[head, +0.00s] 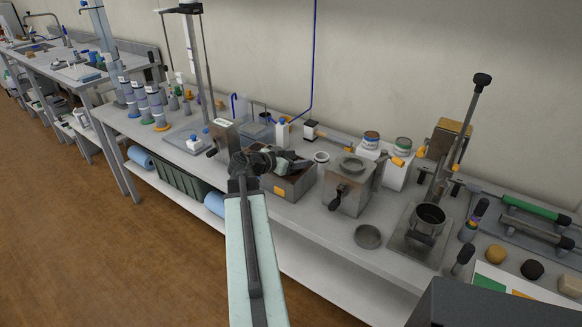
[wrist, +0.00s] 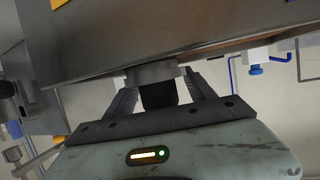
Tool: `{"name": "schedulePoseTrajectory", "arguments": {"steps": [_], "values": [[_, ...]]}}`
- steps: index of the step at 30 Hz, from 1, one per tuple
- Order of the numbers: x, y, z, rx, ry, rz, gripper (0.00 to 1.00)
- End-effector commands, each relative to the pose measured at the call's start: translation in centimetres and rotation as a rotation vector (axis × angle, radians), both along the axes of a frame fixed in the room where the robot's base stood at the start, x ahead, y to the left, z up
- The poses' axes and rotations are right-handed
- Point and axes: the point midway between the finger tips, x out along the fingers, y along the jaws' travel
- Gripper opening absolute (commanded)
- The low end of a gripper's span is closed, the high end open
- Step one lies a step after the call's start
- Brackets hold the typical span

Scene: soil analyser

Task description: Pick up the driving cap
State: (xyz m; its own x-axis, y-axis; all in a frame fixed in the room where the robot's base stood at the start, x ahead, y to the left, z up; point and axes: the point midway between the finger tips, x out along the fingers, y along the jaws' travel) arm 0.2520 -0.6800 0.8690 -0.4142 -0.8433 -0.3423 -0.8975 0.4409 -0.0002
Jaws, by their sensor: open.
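My gripper (head: 292,161) is over the metal box with an orange label (head: 295,187) on the bench in the head view. In the wrist view its two fingers (wrist: 161,88) are apart. A dark, short block with a grey disc-like flange (wrist: 158,94) shows between them, with gaps at its sides; it may be the driving cap, but I cannot be sure. I cannot tell whether the fingers touch the flange. The box wall (wrist: 190,30) fills the top of the wrist view close by. In the head view my gripper hides part of the box, and no driving cap is clear.
A grey device with a dark handle (head: 347,194) stands right of the box. A shallow dish (head: 368,236) lies in front of it. A white bottle (head: 282,132) and a small white cup (head: 321,157) stand behind. A tall stand (head: 192,60) rises at left. The bench front near the dish is clear.

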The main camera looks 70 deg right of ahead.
Motion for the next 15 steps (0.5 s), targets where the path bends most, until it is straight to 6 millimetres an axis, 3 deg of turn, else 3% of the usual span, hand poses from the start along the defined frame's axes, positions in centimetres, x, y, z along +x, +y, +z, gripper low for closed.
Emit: {"name": "schedulePoseTrajectory", "arguments": {"steps": [6,8,13,15], "values": [[-0.12,-0.28,-0.1,0.0,0.0,0.001,0.63],[-0.1,-0.28,-0.1,0.001,0.0,0.001,0.5],[-0.07,-0.25,-0.12,0.001,-0.001,0.001,0.02],[-0.06,-0.23,-0.14,0.002,-0.001,0.001,0.0]]}}
